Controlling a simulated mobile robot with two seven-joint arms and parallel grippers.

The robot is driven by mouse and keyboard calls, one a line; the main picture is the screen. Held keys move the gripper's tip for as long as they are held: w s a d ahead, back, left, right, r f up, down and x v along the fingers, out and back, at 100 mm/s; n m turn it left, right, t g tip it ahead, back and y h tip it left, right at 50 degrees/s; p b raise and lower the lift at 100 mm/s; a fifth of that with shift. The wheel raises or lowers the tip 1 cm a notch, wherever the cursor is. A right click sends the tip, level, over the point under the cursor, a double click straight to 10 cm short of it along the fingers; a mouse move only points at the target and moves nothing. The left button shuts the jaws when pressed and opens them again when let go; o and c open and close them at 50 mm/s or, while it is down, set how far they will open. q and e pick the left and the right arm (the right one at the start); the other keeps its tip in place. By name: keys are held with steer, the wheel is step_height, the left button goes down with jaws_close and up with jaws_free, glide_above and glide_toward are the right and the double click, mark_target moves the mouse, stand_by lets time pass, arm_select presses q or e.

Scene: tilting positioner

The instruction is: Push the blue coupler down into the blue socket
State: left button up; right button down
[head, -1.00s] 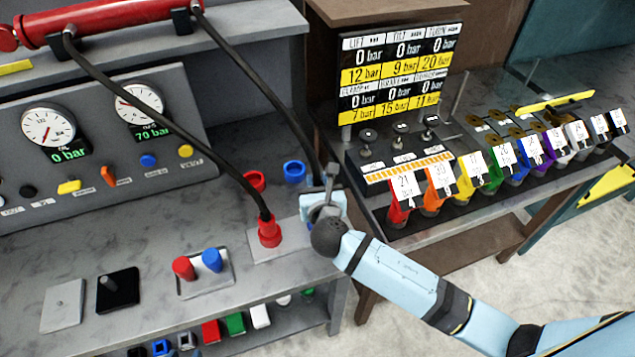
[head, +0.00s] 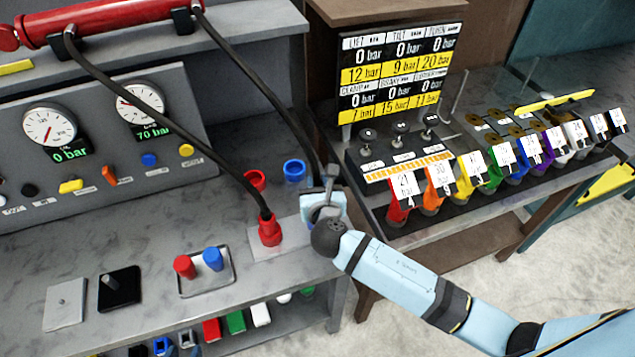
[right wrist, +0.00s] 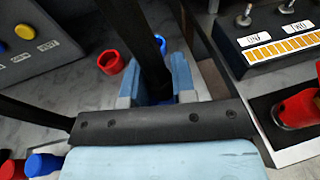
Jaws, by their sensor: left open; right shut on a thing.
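My right gripper (head: 318,214) is over the right end of the light plate (head: 290,240) at the bench's front right corner. It is shut on the blue coupler (right wrist: 160,97), which shows only as a little blue between the fingers in the right wrist view. The black hose (right wrist: 143,45) rises from there between the fingers. The blue socket is hidden beneath the gripper, so I cannot tell how deep the coupler sits. My left gripper is not in view.
A red coupler (head: 270,232) with its hose stands left of the gripper on the plate. Empty red (head: 254,181) and blue (head: 294,171) rings are behind. A tray (head: 207,284) holds red and blue caps. A valve bench (head: 450,232) stands to the right.

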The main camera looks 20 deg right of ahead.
steer(key=shift+f+b, duration=0.5)
steer(key=shift+f, duration=0.5)
steer(key=shift+f+b, duration=0.45)
steer(key=shift+f, duration=0.4)
steer(key=shift+f+b, duration=0.3)
steer(key=shift+f, duration=0.2)
steer(key=c, duration=0.8)
jaws_free()
steer(key=shift+c, duration=0.2)
steer(key=b+v, duration=0.1)
steer(key=v, duration=1.3)
steer(key=shift+b, duration=0.4)
